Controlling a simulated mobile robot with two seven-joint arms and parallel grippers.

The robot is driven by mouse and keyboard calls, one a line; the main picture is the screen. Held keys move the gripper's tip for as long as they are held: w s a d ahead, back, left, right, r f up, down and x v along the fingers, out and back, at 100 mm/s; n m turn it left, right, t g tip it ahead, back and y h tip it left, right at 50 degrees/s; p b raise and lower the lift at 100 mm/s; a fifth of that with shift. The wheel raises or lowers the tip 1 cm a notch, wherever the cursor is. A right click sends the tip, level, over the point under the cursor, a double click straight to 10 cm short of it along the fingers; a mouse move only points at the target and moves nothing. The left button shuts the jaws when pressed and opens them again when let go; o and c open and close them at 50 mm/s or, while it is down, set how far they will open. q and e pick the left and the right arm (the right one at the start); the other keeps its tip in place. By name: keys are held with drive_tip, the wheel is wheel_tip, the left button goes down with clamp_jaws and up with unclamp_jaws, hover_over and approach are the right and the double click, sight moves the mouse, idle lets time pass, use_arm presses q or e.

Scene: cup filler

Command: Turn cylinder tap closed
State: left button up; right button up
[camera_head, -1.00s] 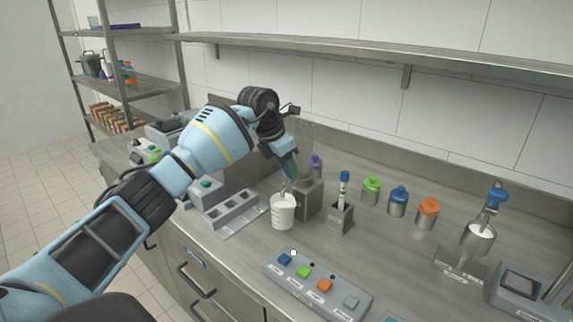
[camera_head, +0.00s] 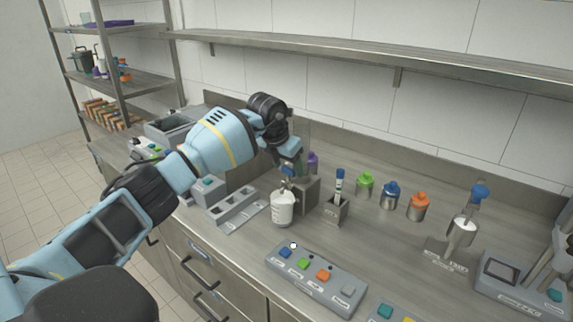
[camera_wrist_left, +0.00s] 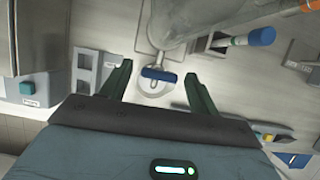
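The cylinder tap's blue handle (camera_wrist_left: 158,74) lies crosswise between the fingertips of my left gripper (camera_wrist_left: 159,69) in the left wrist view. The two dark green fingers are apart, with gaps beside the handle. In the head view my left gripper (camera_head: 289,165) is at the tap, whose handle is mostly hidden by it. The clear cylinder (camera_wrist_left: 188,20) rises beyond the handle in the wrist view, partly blurred by its transparency. A white cup (camera_head: 283,210) stands below the tap. My right gripper is not in view.
A marker (camera_head: 339,183) stands in a grey holder close to the right of the tap. Green (camera_head: 365,186), blue (camera_head: 390,196) and orange (camera_head: 418,206) capped jars stand farther right. A button panel (camera_head: 316,279) lies in front. A grey slotted rack (camera_head: 234,209) is left of the cup.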

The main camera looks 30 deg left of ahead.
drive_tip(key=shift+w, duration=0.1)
use_arm(q)
drive_tip(key=shift+s+r, duration=0.15)
drive_tip(key=shift+r, duration=0.35)
drive_tip(key=v, duration=0.6)
drive_tip(key=shift+s+r, duration=0.2)
drive_tip(key=shift+r, duration=0.15)
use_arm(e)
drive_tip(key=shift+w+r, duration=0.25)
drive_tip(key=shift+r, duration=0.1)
